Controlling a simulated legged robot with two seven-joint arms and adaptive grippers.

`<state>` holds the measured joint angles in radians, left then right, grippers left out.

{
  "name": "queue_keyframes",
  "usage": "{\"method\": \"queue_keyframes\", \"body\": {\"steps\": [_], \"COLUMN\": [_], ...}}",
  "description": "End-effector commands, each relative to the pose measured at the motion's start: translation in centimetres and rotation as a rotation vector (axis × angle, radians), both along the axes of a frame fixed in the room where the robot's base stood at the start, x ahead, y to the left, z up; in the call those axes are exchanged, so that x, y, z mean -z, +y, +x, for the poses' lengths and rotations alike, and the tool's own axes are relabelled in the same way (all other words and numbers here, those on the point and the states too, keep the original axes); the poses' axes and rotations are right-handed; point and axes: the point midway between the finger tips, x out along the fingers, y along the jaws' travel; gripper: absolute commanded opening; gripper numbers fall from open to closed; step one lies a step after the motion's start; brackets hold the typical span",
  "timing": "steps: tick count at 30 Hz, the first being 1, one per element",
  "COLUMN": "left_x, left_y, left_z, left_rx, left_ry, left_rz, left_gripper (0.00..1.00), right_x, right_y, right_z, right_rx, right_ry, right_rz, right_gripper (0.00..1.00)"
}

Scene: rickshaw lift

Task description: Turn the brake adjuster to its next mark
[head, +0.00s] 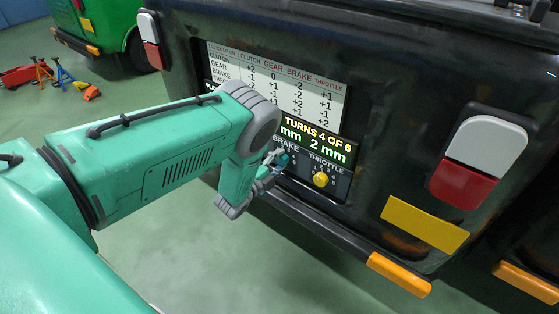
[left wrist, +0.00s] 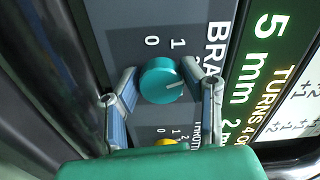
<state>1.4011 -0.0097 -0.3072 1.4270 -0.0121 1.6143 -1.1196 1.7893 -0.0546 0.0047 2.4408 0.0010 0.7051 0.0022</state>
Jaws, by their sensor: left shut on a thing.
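The brake adjuster is a round teal knob (left wrist: 160,80) with a pale pointer line, on a dark panel (head: 330,190) below a display. In the left wrist view its line points right, towards the BRAKE lettering; marks 0 and 1 show beside it, and a finger may hide others. My left gripper (left wrist: 161,84) is shut on the knob, one finger on each side. In the head view the gripper (head: 274,161) reaches the panel from the left and mostly hides the knob. My right gripper is not in view.
The display (head: 316,139) reads TURNS 4 OF 6; 5 mm and 2 mm show below. A yellow throttle knob (head: 320,179) sits close beside the adjuster. A printed table (head: 300,85) is above. Lamps (head: 480,155) and a bumper (head: 320,222) edge the dark vehicle.

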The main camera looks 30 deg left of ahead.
Motion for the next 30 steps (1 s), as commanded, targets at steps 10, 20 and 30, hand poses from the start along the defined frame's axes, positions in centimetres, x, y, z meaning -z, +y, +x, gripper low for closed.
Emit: {"method": "queue_keyframes", "body": {"steps": [10,20,30], "left_x": [0.3,0.3,0.5], "left_y": [-0.2,0.1,0.6], "left_z": [-0.3,-2.7,-9.7], "left_rx": [0.003,0.001,0.003], "left_ry": [0.009,0.010,0.013], "left_rz": [-0.002,-0.002,-0.002], "left_gripper": [0.56,0.56,0.56], "right_x": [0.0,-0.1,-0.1], "right_y": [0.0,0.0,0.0], "right_z": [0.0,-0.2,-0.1], "right_rx": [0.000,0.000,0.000], "right_ry": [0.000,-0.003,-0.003], "right_rz": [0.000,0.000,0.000], "right_gripper": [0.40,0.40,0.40]}}
